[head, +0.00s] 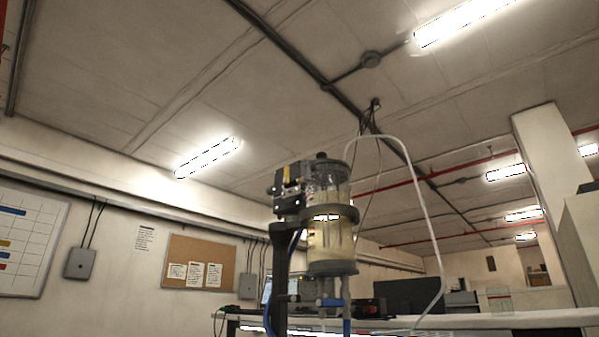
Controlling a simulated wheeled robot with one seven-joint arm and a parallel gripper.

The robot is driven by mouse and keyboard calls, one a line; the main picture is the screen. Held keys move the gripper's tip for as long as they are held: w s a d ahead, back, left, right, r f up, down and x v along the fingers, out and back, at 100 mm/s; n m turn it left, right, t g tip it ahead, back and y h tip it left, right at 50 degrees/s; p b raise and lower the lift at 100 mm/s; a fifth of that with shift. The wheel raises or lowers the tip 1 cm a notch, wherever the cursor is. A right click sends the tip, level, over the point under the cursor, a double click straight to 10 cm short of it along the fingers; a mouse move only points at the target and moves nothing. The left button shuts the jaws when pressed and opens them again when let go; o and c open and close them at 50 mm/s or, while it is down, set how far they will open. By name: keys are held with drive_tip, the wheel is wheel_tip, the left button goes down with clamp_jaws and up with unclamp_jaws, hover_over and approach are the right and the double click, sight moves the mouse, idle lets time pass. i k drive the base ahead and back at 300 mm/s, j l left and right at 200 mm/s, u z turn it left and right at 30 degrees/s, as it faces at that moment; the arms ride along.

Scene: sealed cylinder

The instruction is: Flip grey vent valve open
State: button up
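A clear sealed cylinder (331,238) with grey end caps and a grey middle collar stands upright in the centre of the head view. Pale yellowish liquid shows in its lower part. A dark block with a yellow part (289,186) sits at its upper left. A small dark knob (321,155) is on top. A blue-handled valve (332,302) is beneath the cylinder. I cannot clearly pick out the grey vent valve or tell its position at this size. My gripper is not in view.
A dark stand (279,266) holds the cylinder. A clear hose (418,178) arches from the top to the right and down to the white bench (480,322). A dark monitor (408,296) stands behind. A cork board (198,264) hangs on the wall. The air left of the cylinder looks free.

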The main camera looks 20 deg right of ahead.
sight(306, 162)
drive_tip(key=i+j+z, duration=0.15)
drive_tip(key=z, duration=0.3)
drive_tip(key=i+j+z, duration=0.15)
drive_tip(key=j+z, duration=0.2)
drive_tip(key=z, duration=0.15)
drive_tip(key=i+j+z, duration=0.2)
drive_tip(key=j, duration=0.55)
drive_tip(key=i+j+z, duration=0.15)
drive_tip(key=j, duration=0.55)
drive_tip(key=j+z, duration=0.2)
drive_tip(key=j, duration=0.55)
drive_tip(key=i+j, duration=0.1)
drive_tip(key=j, duration=1.65)
drive_tip(key=i+j, duration=0.15)
drive_tip(key=j, duration=0.7)
